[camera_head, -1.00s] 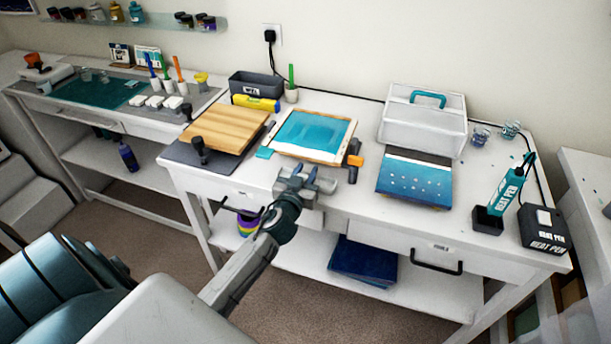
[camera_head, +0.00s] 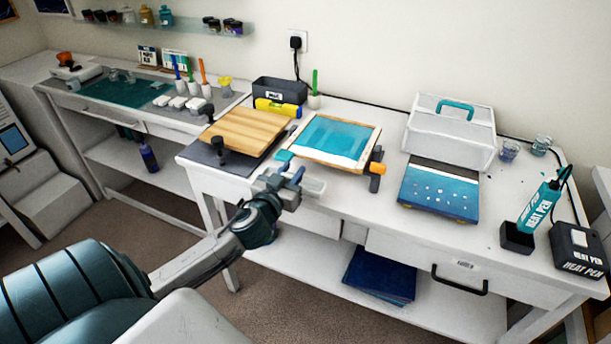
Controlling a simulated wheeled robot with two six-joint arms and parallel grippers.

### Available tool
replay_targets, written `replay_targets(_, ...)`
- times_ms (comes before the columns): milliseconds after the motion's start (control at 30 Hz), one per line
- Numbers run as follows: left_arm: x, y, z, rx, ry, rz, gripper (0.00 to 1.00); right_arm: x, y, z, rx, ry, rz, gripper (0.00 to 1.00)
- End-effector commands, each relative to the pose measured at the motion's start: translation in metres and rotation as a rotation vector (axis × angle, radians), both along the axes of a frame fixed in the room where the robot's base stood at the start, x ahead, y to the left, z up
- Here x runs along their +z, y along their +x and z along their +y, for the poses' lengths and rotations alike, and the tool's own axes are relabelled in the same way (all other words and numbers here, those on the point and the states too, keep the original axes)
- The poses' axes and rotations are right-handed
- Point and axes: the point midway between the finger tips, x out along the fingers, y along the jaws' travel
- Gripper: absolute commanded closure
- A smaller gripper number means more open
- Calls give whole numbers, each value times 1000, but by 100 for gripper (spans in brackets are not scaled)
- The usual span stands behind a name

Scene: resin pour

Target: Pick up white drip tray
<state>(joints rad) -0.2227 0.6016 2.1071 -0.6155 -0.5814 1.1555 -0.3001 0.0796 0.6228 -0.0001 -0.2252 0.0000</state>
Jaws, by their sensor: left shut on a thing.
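My left gripper (camera_head: 291,180) is at the front edge of the middle table. It is shut on a pale, flat piece that looks like the white drip tray (camera_head: 314,188). The tray sticks out to the right of the jaws and overlaps the table's front edge in the picture. Most of its left part is hidden by the gripper. A wood-framed panel with a teal face (camera_head: 335,143) lies behind it on the table. My right gripper is not in view.
A wooden board (camera_head: 245,131) lies to the left on a dark mat. A blue dotted panel (camera_head: 438,190), a white case (camera_head: 450,132) and a heat pen (camera_head: 540,207) stand to the right. The tabletop between the framed panel and the blue panel is mostly clear.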

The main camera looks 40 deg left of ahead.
Motion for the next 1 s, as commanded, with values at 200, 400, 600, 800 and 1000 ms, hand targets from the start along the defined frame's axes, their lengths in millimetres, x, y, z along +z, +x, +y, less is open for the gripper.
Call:
replay_targets(200,1,-26,18,-3,10,5,97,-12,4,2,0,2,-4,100)
replay_targets(400,5,-42,30,-1,8,6,97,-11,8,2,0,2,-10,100)
replay_targets(600,6,-52,37,0,4,3,97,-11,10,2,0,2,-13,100)
replay_targets(800,7,-55,39,-2,1,-1,97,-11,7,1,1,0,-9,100)
replay_targets(1000,3,-56,38,1,-3,-2,97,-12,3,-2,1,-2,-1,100)
